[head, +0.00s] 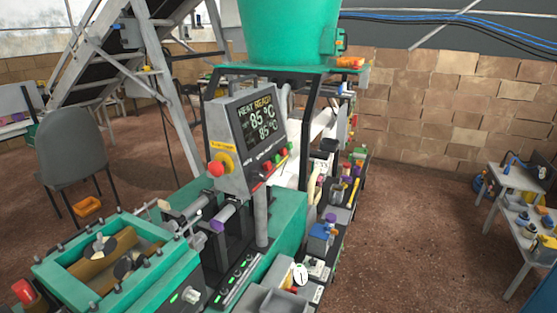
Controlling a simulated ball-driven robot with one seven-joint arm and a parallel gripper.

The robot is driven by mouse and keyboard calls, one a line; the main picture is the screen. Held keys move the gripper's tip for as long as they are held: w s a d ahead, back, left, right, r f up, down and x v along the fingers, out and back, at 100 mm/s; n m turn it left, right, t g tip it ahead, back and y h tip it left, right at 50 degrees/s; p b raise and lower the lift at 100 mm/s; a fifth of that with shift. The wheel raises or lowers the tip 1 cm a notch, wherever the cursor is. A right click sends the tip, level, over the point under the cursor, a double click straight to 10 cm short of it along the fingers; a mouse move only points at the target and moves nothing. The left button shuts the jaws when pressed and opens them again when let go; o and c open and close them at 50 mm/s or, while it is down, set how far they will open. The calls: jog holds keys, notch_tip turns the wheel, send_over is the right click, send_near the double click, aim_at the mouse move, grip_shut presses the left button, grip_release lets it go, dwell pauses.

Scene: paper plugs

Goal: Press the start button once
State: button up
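A grey control box (245,140) stands on a post above the green machine. Its dark screen (258,122) shows two lines of 85 °C under small heading text. A red mushroom button (217,168) on a yellow base sticks out at the box's lower left. My gripper is not in view.
A green frame with brown rollers (112,258) is at the front left. A cluttered bench (340,215) runs behind and right of the box. A grey chair (70,155) stands left. Open brown floor (410,230) lies right, up to a small grey table (520,178).

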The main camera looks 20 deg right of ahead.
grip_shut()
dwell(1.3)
